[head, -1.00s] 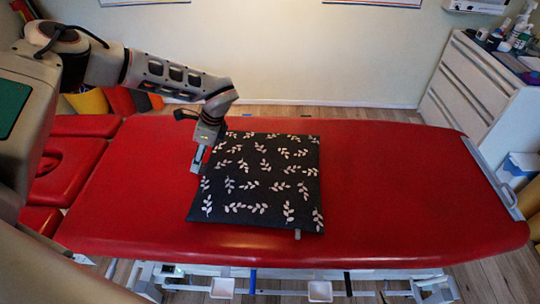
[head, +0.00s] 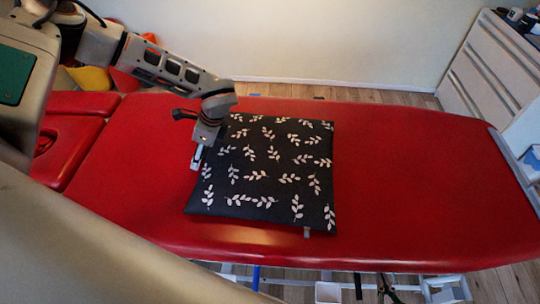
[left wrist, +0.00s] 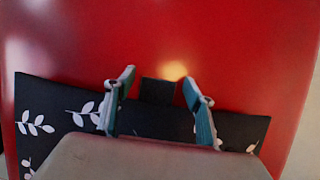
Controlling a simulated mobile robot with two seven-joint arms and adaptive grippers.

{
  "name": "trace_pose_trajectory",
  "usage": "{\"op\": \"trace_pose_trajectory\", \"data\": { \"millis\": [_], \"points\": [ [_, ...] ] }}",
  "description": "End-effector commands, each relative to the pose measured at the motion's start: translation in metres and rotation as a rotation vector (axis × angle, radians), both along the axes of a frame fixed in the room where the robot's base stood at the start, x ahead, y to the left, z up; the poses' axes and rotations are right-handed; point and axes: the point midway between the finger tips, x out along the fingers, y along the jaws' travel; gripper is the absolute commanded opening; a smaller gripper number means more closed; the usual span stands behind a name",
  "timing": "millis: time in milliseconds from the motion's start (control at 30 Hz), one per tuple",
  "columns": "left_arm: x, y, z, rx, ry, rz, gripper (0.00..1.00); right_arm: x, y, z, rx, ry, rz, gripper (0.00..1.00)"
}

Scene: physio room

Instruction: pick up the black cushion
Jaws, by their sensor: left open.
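The black cushion (head: 268,170) with a pale leaf pattern lies flat on the red treatment couch (head: 420,180). A small pale tab (head: 307,232) sticks out from its near edge. My left gripper (head: 196,160), whose arm comes in from the upper left, points down at the cushion's left edge. In the left wrist view my left gripper (left wrist: 160,98) is open, with its teal fingers apart on either side of a small black tab (left wrist: 158,91) at the cushion's edge. Neither finger visibly grips it. The gripper's body hides part of the cushion (left wrist: 60,112) there. My right gripper is not seen.
The couch is bare right of the cushion and left of my gripper. A white drawer cabinet (head: 495,70) stands at the back right. Orange and yellow items (head: 92,78) stand behind the couch at the left. My own grey body covers the lower left.

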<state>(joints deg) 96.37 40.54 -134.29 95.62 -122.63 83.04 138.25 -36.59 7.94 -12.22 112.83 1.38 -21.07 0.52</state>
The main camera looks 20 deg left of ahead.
Motion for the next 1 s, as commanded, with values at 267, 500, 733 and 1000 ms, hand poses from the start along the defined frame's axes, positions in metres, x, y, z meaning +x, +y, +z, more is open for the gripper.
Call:
{"op": "trace_pose_trajectory", "data": {
  "millis": [267, 500, 733, 1000],
  "points": [
    [-0.001, 0.0, -0.001, -0.001, -0.002, 0.001, 0.54, -0.008, -0.001, -0.007, -0.002, 0.017, -0.001, 0.0],
    [-0.001, 0.0, -0.001, -0.001, -0.002, 0.001, 0.01, -0.011, -0.001, -0.011, -0.004, 0.025, 0.0, 0.0],
    [-0.001, 0.0, 0.0, -0.001, -0.003, 0.001, 0.0, -0.01, -0.001, -0.01, -0.004, 0.023, 0.0, 0.0],
    [0.009, -0.001, 0.016, -0.001, -0.006, 0.001, 0.0, -0.004, -0.001, 0.005, -0.003, 0.007, 0.0, 0.0]
  ]
}}
